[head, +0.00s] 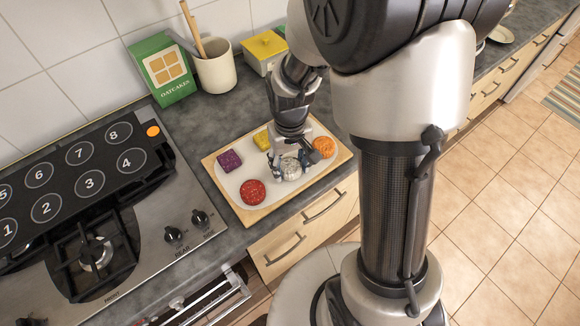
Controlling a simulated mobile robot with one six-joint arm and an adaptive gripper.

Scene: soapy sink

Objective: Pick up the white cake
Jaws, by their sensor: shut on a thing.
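The white cake (292,170) is round and pale, near the middle of the white tray on a wooden board (270,205). My gripper (290,160) points down over it with a finger on either side, and it is shut on the white cake. My gripper hides the cake's far part. I cannot tell whether the cake is off the tray.
A red round cake (253,192), a purple square one (229,161), a yellow one (262,140) and an orange one (324,147) lie around it. Behind stand a green oatcakes box (165,70), a utensil crock (215,68) and a yellow-lidded box (264,50). A hob (95,250) is left.

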